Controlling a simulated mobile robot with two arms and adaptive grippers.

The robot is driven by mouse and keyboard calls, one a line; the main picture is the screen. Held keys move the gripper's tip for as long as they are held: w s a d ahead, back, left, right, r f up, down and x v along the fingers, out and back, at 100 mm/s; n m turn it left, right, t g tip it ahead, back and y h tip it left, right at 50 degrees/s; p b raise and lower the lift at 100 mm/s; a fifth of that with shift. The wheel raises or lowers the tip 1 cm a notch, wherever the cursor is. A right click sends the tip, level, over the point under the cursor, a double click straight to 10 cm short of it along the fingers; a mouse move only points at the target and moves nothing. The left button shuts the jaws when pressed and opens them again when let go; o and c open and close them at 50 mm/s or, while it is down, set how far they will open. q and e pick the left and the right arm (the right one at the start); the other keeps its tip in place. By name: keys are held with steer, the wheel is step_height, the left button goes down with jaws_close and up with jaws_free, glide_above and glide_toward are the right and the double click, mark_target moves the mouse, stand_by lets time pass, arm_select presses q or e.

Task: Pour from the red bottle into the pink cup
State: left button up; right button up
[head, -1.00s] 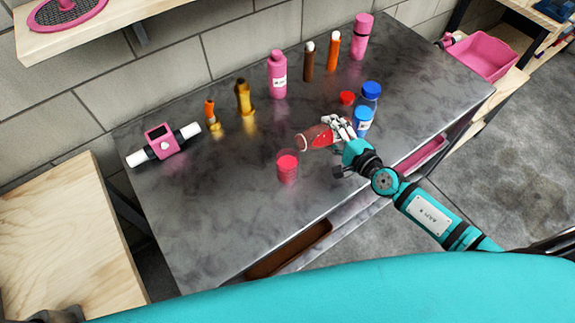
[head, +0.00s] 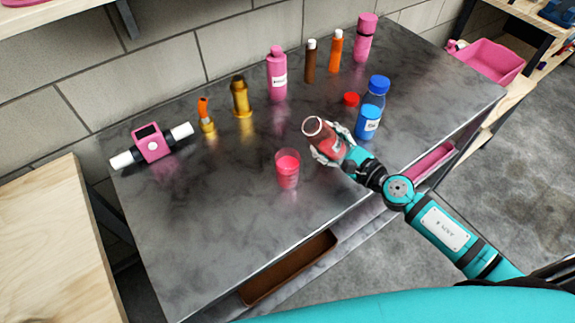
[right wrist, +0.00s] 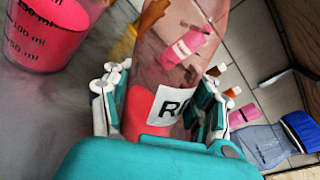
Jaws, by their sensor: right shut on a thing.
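The red bottle (head: 325,135) is clear, uncapped and holds red liquid. My right gripper (head: 328,150) is shut around it above the table, leaning it to the left, with its open mouth up and left. In the right wrist view the fingers clasp the bottle (right wrist: 160,75) on both sides of a white label, and red liquid sits low inside. The pink cup (head: 287,170) stands upright on the table, left of and below the bottle, apart from it. It holds pink-red liquid, and its volume marks show in the right wrist view (right wrist: 50,30). My left gripper is not in view.
A blue-capped bottle (head: 371,110) and a red cap (head: 351,99) stand just behind my right gripper. Pink, brown and orange bottles line the back of the dark table (head: 215,200). A pink-white device (head: 151,145) lies at the left. The table's front left is clear.

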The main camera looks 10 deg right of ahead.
mark_target(334, 135)
steer(key=m+b, duration=0.3)
steer(key=shift+f+m+t+y, duration=0.3)
steer(key=shift+f+y, duration=0.05)
steer(key=shift+y, duration=0.05)
arm_select(q)
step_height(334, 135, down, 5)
steer(key=b, duration=0.1)
arm_select(e)
steer(key=shift+a+m, duration=0.25)
steer(key=shift+m, duration=0.75)
steer(key=shift+r+p, duration=0.3)
steer(key=shift+r, duration=0.2)
step_height(334, 135, up, 4)
steer(key=p, duration=0.4)
steer(key=shift+s+r, duration=0.1)
steer(key=shift+r, duration=0.1)
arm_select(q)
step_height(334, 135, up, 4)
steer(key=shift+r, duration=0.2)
arm_select(e)
steer(key=shift+f, duration=0.1)
